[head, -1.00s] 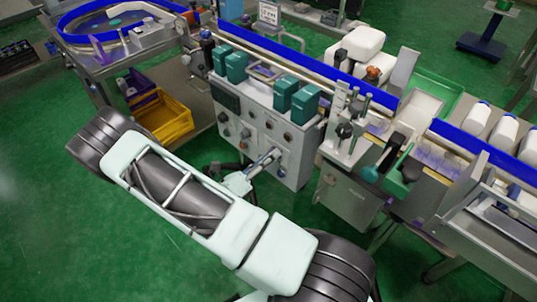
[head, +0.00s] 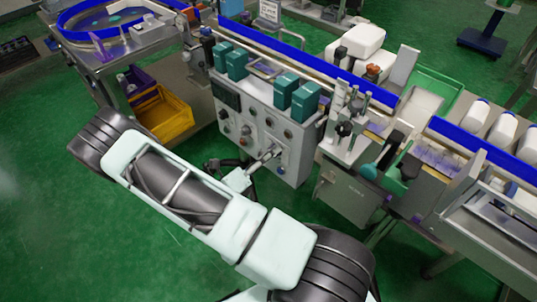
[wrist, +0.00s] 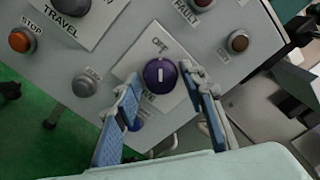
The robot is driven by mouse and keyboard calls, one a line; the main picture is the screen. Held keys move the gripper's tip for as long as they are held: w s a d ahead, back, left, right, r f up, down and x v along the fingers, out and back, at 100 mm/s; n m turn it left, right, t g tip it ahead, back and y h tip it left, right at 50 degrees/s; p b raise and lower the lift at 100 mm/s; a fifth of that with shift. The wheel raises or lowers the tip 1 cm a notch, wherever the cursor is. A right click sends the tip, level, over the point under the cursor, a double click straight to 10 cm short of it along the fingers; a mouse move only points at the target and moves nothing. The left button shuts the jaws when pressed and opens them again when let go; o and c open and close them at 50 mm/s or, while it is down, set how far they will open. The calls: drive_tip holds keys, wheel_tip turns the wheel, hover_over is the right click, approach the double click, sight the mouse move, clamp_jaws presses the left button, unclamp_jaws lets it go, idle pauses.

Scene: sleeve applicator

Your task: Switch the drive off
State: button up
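A purple rotary knob (wrist: 160,76) with a white mark sits on a pale square plate with an OFF label (wrist: 160,45) above it in the wrist view. The white mark stands roughly upright in that picture, toward OFF. My gripper (wrist: 161,73) is open, its two blue-padded fingers on either side of the knob with a visible gap on each side. Whether the fingertips reach down to the knob's depth is unclear. In the head view my gripper (head: 268,156) is at the front of the grey control box (head: 292,163), covering part of it.
Near the knob are a red-orange STOP button (wrist: 21,40), a dark TRAVEL knob (wrist: 72,5), a FAULT lamp (wrist: 201,4) and a grey button (wrist: 86,83). Yellow (head: 166,117) and purple crates sit left of the box. Green floor lies open in front.

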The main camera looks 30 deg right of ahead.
drive_tip(key=shift+o, duration=0.5)
drive_tip(key=v, duration=1.2)
drive_tip(key=shift+r, duration=0.1)
